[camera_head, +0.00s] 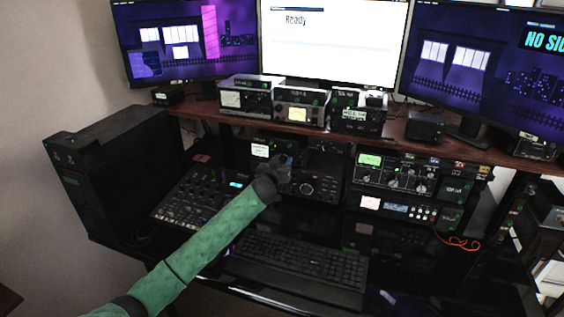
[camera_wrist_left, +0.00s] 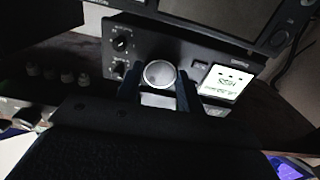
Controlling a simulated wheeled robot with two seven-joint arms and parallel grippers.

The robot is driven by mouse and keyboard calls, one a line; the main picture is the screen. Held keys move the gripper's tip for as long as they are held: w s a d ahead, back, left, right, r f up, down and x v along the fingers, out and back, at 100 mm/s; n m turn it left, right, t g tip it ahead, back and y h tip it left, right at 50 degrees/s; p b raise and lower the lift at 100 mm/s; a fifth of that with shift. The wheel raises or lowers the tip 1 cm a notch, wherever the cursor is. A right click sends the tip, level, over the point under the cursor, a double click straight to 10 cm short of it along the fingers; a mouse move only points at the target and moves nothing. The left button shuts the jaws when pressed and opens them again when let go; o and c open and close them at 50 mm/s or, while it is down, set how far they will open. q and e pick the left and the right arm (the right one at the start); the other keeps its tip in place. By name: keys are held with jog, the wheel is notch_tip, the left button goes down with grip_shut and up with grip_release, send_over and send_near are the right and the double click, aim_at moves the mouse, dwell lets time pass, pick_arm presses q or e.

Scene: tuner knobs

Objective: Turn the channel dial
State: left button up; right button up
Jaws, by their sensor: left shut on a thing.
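The channel dial (camera_wrist_left: 160,74) is a round, silvery knob on the front of a dark radio unit (camera_wrist_left: 150,43) in the left wrist view. My left gripper (camera_wrist_left: 159,84) has one dark finger on each side of the dial and is shut on it. In the head view my left gripper (camera_head: 284,165) is at the front of the equipment under the shelf, at the end of my green arm. The dial is hidden there behind the gripper. My right gripper is in neither view.
Two small knobs (camera_wrist_left: 121,44) and a lit white display (camera_wrist_left: 225,81) flank the dial. A mixer panel (camera_head: 190,200) lies left of my arm and a keyboard (camera_head: 300,262) in front. More radio units (camera_head: 395,180) stand to the right. Monitors (camera_head: 335,45) stand above the shelf.

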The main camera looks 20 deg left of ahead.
pick_arm(q)
jog(key=m, duration=0.3)
jog(key=m+p, duration=0.1)
jog(key=m, duration=0.3)
jog(key=shift+m, duration=0.3)
jog(key=m+p, duration=0.1)
jog(key=m, duration=0.3)
jog(key=shift+f+m+p, duration=0.1)
jog(key=shift+m+p, duration=0.2)
jog(key=shift+m, duration=1.6)
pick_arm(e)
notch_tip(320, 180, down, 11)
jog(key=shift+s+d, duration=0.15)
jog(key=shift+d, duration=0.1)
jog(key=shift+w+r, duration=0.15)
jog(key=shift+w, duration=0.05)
